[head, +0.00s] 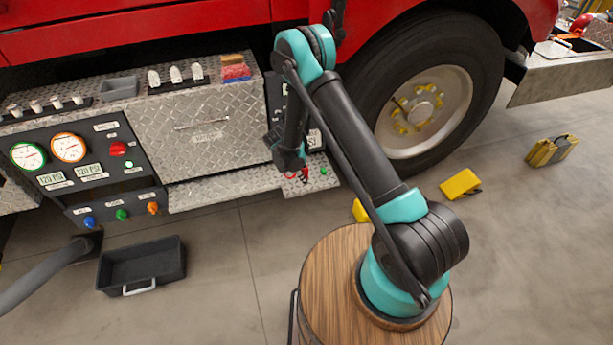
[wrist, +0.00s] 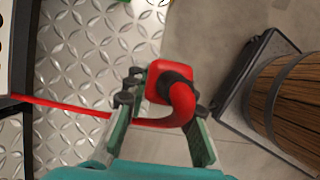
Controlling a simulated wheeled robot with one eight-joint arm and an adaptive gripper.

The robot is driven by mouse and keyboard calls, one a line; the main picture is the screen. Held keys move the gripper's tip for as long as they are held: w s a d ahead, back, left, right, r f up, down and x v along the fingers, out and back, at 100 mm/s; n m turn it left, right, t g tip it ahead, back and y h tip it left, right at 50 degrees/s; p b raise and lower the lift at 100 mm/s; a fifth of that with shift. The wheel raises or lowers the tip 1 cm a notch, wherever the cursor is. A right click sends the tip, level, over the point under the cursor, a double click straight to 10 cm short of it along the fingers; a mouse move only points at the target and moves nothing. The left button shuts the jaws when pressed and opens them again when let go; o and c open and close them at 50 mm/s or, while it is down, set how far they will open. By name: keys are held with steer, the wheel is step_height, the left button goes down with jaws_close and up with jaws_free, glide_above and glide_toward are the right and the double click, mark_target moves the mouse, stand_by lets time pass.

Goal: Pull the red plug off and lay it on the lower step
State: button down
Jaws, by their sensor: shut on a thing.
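The red plug (wrist: 182,103) is between the two fingers of my gripper (wrist: 163,98) in the wrist view. My gripper is shut on it, and a red cord (wrist: 70,108) runs from it to the left edge. In the head view my gripper (head: 297,165) is low beside the truck, with the red plug (head: 304,175) just under it. The diamond-plate lower step (head: 222,188) runs to the left from there. The wrist view shows diamond plate (wrist: 75,65) behind the plug. I cannot tell whether the plug touches it.
A control panel (head: 85,160) with gauges and coloured knobs stands at the left. A black tray (head: 142,268) lies on the floor. The tyre (head: 430,85) and yellow chocks (head: 461,184) are at the right. A wooden barrel top (head: 325,275) is under my arm. The lower step looks mostly bare.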

steer(key=w+a+f, duration=0.1)
steer(key=w, duration=0.2)
steer(key=w+a+f, duration=0.1)
steer(key=w, duration=0.2)
steer(key=w+a+f, duration=0.1)
steer(key=w, duration=0.2)
steer(key=shift+a+f, duration=0.1)
steer(key=shift+f, duration=1.6)
steer(key=c, duration=1.2)
jaws_free()
steer(key=v, duration=1.2)
steer(key=shift+r, duration=0.15)
